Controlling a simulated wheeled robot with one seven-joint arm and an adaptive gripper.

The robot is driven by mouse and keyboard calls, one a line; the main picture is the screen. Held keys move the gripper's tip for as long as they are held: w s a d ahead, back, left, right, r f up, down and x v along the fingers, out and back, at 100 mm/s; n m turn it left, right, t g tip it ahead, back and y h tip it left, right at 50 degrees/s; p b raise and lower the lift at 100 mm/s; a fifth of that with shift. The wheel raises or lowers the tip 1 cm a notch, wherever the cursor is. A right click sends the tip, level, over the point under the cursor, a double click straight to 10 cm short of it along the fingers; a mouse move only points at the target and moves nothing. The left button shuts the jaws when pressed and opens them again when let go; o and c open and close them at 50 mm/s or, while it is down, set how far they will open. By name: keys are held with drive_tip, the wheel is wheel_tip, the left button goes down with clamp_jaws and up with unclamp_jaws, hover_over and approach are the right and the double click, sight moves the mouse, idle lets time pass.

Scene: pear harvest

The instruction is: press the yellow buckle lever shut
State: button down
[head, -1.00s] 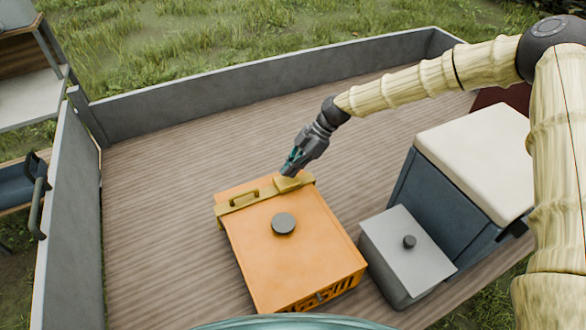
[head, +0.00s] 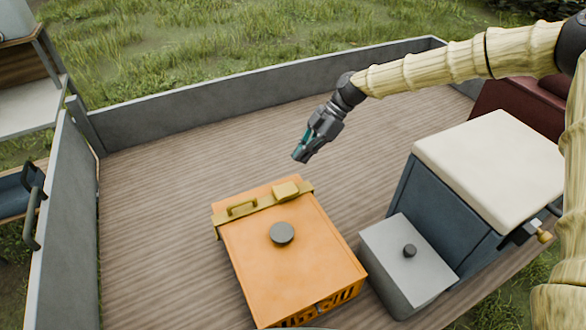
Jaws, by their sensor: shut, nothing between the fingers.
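An orange crate (head: 310,262) with a closed lid and a dark round knob stands on the wooden bed. A yellow strap (head: 262,203) runs across the far part of its lid. A handle-shaped loop (head: 242,207) sits on the strap's left part. The yellow buckle lever (head: 285,189) sits on the strap's right part and looks flat against it; its exact angle is hard to tell. My gripper (head: 301,155) is shut and empty. It hangs above and beyond the buckle, apart from it, pointing down and left.
A grey box (head: 385,260) with a dark knob and a blue cooler with a cream lid (head: 490,160) stand right of the crate. Low grey walls (head: 250,85) edge the bed. Bare planks lie left of and behind the crate.

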drive_tip(key=shift+b+v, duration=0.35)
drive_tip(key=shift+v, duration=1.7)
drive_tip(key=shift+d, duration=0.1)
